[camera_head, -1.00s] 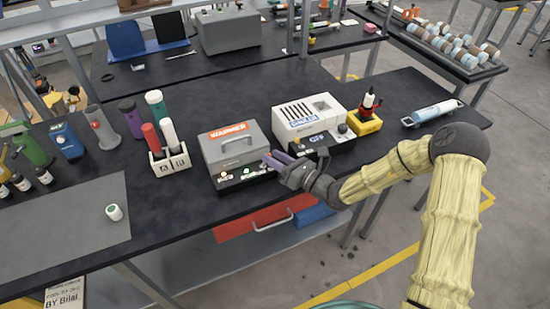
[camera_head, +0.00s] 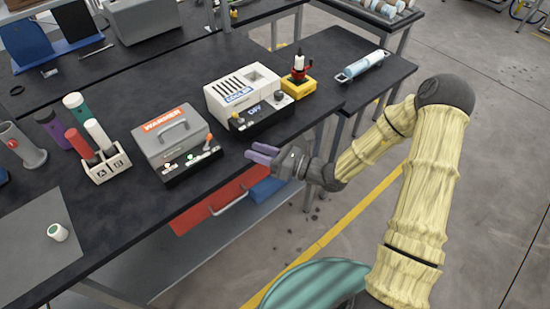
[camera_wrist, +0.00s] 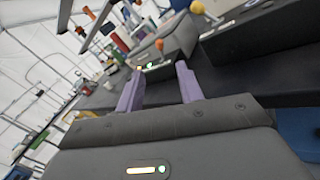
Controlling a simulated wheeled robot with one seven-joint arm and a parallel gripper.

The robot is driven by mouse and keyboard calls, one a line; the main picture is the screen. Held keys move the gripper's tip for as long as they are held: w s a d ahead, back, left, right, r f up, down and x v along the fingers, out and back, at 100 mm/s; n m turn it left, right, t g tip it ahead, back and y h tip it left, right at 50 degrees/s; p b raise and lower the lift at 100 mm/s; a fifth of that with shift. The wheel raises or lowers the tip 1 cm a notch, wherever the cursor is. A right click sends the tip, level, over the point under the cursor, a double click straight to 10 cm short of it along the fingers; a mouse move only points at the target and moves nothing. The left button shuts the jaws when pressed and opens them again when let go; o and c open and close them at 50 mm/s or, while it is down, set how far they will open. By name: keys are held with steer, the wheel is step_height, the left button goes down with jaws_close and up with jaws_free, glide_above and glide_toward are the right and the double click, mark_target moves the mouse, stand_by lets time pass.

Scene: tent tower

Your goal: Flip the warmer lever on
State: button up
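The grey warmer (camera_head: 168,142) with an orange label and a top handle stands on the black bench. Its black front panel has a red-white light and a green light (camera_head: 190,156). The warmer lever (camera_head: 210,139) has an orange knob and points up at the panel's right end; its knob also shows in the wrist view (camera_wrist: 159,44). My gripper (camera_head: 260,154) is to the right of the warmer, near the bench's front edge and apart from the lever. Its purple fingers are spread with nothing between them in the wrist view (camera_wrist: 158,82).
The white cooler (camera_head: 240,94) with a black "DRY" panel (camera_head: 262,115) stands right of the warmer. A yellow-based red tool (camera_head: 298,82) is beside it. A white holder (camera_head: 106,165) with red and white tubes stands left. A red drawer (camera_head: 215,205) is below the bench.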

steer(key=v, duration=0.4)
steer(key=shift+s+d, duration=0.1)
steer(key=shift+d, duration=0.3)
steer(key=shift+s, duration=0.1)
steer(key=s+d+r+n+g+h+p, duration=0.1)
steer(key=s+d+n+g+h+p, duration=0.3)
steer(key=s+n+g+h, duration=0.75)
steer(key=d+r+n+t+h+p, duration=0.1)
steer(key=d+r+n+t+h, duration=0.2)
steer(key=d+n, duration=0.4)
steer(key=w+d+r+n+t+h+p, duration=0.1)
steer(key=d+r+n+t+h, duration=0.2)
steer(key=d+r+n+t, duration=0.2)
step_height(320, 180, up, 2)
steer(key=d+n, duration=0.2)
steer(key=shift+w+d+n+t, duration=0.3)
steer(key=shift+d+n+t, duration=0.05)
steer(key=shift+d, duration=0.05)
steer(key=shift+a, duration=0.15)
